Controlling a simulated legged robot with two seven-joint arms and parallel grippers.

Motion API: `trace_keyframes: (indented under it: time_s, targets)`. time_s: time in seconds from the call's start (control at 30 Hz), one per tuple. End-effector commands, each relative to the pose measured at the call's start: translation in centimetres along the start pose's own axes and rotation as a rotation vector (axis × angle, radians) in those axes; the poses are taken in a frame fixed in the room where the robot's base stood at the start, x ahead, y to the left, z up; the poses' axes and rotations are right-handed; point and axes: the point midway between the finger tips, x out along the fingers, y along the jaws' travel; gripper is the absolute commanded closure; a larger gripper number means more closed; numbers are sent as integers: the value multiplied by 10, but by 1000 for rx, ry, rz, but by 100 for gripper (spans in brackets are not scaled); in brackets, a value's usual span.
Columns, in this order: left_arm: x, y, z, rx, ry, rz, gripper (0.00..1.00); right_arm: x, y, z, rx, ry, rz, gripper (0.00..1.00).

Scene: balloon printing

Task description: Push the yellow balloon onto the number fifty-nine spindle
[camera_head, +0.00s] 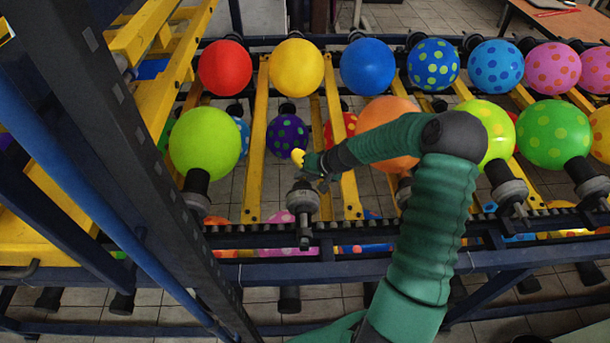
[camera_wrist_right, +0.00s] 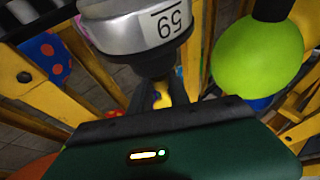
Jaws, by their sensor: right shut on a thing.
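My right gripper (camera_head: 308,164) is shut on the small, uninflated yellow balloon (camera_head: 298,156). The balloon's yellow tip pokes out past the fingers in the head view. In the right wrist view a bit of the yellow balloon (camera_wrist_right: 162,94) shows between the dark fingers (camera_wrist_right: 160,100). The number fifty-nine spindle (camera_head: 303,200) stands just below the gripper in the head view. In the right wrist view its silver collar (camera_wrist_right: 135,32) carries the label 59, and its dark end is right at the fingers. I cannot tell whether the balloon touches the spindle. My left gripper is not in view.
An inflated lime-green balloon (camera_head: 204,140) sits on the spindle to the left, also in the right wrist view (camera_wrist_right: 257,55). An orange balloon (camera_head: 388,128) is partly behind my right arm. A row of inflated balloons (camera_head: 297,68) runs behind. Yellow rails (camera_head: 254,150) cross the rack.

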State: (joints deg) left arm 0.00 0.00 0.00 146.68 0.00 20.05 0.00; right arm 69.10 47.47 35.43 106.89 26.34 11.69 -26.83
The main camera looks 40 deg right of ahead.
Motion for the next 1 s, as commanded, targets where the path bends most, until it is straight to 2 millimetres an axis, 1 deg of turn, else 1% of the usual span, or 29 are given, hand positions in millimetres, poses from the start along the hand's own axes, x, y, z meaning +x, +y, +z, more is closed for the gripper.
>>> trace_keyframes:
  time_s: [0.73,1.0]
  targets:
    - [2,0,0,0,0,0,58,-3,1,8,0,0,1,100]
    - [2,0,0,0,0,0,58,-3,0,9,0,0,1,100]
